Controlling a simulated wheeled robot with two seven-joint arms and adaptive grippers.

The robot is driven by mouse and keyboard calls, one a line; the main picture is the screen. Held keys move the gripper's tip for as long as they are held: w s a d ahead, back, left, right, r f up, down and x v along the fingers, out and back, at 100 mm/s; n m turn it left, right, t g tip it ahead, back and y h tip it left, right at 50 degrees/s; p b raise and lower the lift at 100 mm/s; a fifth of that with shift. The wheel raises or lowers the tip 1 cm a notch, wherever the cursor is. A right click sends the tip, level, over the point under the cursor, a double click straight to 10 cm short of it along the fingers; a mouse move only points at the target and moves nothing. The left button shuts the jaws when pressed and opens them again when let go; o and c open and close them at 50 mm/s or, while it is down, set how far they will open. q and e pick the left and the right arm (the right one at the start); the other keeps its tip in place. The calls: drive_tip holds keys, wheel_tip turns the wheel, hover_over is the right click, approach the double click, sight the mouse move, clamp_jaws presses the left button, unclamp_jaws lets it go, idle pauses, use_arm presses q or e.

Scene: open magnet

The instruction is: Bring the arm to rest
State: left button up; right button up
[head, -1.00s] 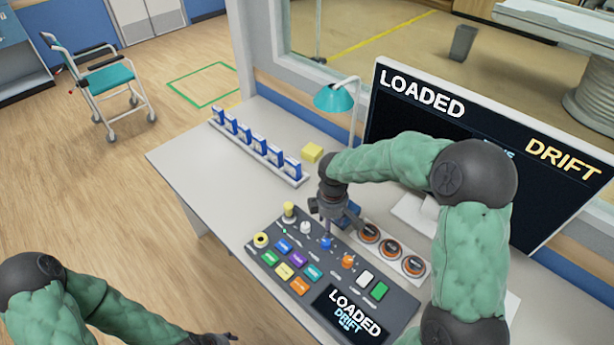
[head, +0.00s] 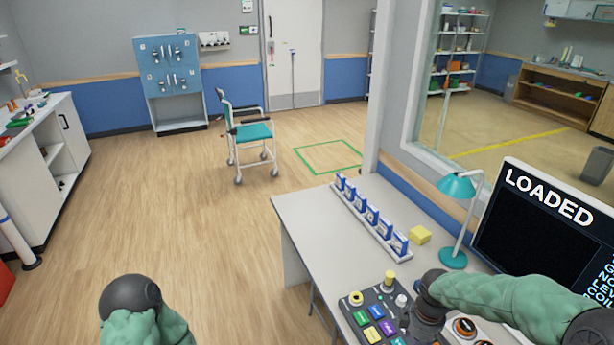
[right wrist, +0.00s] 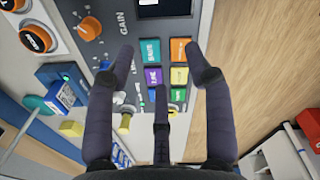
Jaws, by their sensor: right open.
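My right arm reaches in from the right in the head view. Its wrist is above the control panel (head: 362,312), and its fingers are hardly visible there. In the right wrist view my right gripper (right wrist: 158,58) is open, with its fingers spread and nothing held. Beyond the fingertips are the panel's coloured buttons (right wrist: 178,76) and an orange knob (right wrist: 90,28) marked GAIN. I cannot tell whether a finger touches the panel. Part of my left arm shows at the bottom left of the head view; its gripper is out of view.
The desk (head: 310,215) holds a rack of blue-and-white boxes (head: 370,215), a yellow block (head: 420,235), a teal lamp (head: 455,188) and a monitor (head: 530,235) reading LOADED. A teal wheelchair (head: 250,135) stands on the floor. The floor left of the desk is clear.

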drive_tip(key=s+a+f+m+y, duration=0.2)
drive_tip(key=s+a+f+m, duration=0.1)
drive_tip(key=a+f, duration=0.35)
drive_tip(key=s+a+f+m+y, duration=0.2)
drive_tip(key=s+a+f, duration=0.1)
drive_tip(key=a+f, duration=0.4)
drive_tip(key=s+a+f+m, duration=0.4)
drive_tip(key=s+f+m, duration=0.3)
drive_tip(key=s+f, duration=0.2)
drive_tip(key=shift+s+a+f+m, duration=0.3)
drive_tip(key=shift+s+a+f, duration=0.05)
drive_tip(key=shift+s, duration=0.05)
